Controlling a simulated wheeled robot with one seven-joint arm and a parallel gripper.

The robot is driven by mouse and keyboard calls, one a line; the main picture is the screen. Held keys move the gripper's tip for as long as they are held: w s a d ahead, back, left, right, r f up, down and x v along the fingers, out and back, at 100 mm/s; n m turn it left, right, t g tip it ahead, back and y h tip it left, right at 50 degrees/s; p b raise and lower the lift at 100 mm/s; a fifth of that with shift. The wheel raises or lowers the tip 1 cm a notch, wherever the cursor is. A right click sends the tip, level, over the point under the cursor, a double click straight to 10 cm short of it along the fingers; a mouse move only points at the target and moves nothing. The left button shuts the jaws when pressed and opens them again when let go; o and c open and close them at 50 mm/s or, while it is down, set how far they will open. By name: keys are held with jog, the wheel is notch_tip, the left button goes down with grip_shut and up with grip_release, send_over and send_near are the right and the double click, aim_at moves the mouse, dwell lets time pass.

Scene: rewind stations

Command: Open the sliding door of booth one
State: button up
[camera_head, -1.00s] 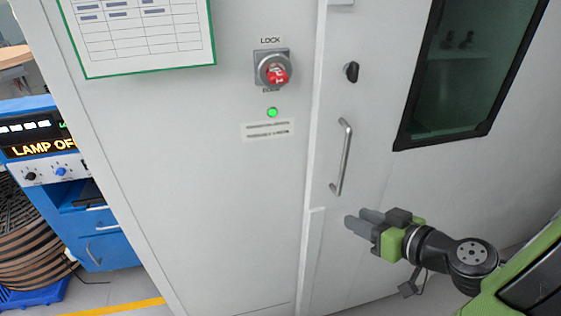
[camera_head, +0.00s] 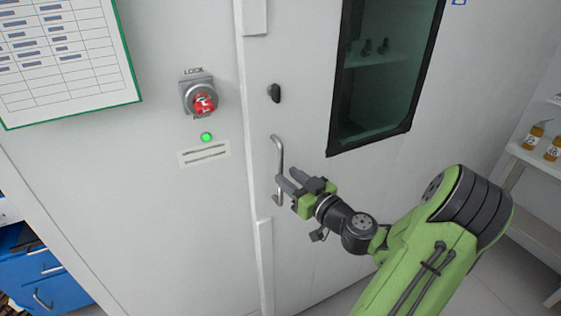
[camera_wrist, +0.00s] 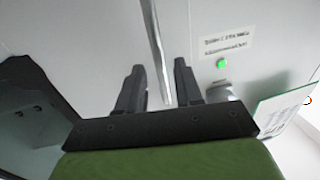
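The booth's pale sliding door (camera_head: 300,235) stands closed against the frame, with a dark window (camera_head: 385,75) in it. Its vertical metal bar handle (camera_head: 279,160) is near the door's left edge. My gripper (camera_head: 287,184) is at the lower part of the handle. In the wrist view my gripper (camera_wrist: 158,85) has its two dark fingers apart, and the handle (camera_wrist: 157,50) runs between them, with gaps on both sides. A red lock knob (camera_head: 204,103) on a grey plate and a lit green lamp (camera_head: 206,137) are left of the door; the lamp also shows in the wrist view (camera_wrist: 222,63).
A small black knob (camera_head: 274,93) sits above the handle. A green-edged chart (camera_head: 65,65) hangs at upper left. A blue cabinet (camera_head: 50,270) stands at lower left. Shelves with amber bottles (camera_head: 534,135) stand at the right.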

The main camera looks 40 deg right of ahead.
aim_at(281, 171)
jog(key=w, duration=0.4)
jog(key=shift+w+d+p, duration=0.1)
jog(key=shift+d+p, duration=0.1)
jog(key=shift+p, duration=0.15)
grip_shut()
